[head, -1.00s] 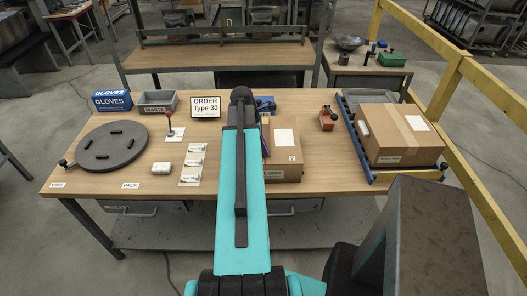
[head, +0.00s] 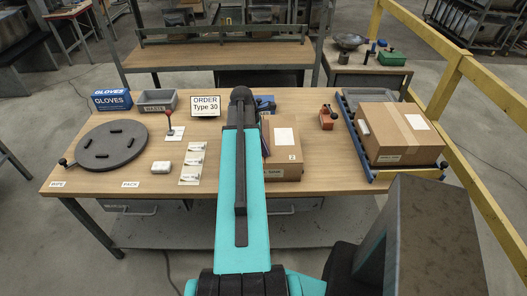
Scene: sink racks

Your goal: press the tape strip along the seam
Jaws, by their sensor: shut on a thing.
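A cardboard box (head: 286,160) with a white label on top sits at the middle of the table, its left part hidden behind my teal arm. Its seam and any tape strip on it cannot be made out. A narrow dark and yellowish piece (head: 265,137) shows at the arm's right edge over the box; I cannot tell what it is. My gripper is hidden behind my arm, so its jaws and anything in them do not show. A red-orange tool (head: 326,119), perhaps a tape dispenser, stands right of the box.
A larger taped box (head: 397,130) sits on a blue-framed rack (head: 358,146) at the right. A dark turntable (head: 108,147), glove box (head: 111,101), grey bin (head: 157,102), red-knobbed lever (head: 170,122), order sign (head: 206,105) and label cards (head: 191,163) occupy the left. A blue item (head: 265,104) lies behind the box.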

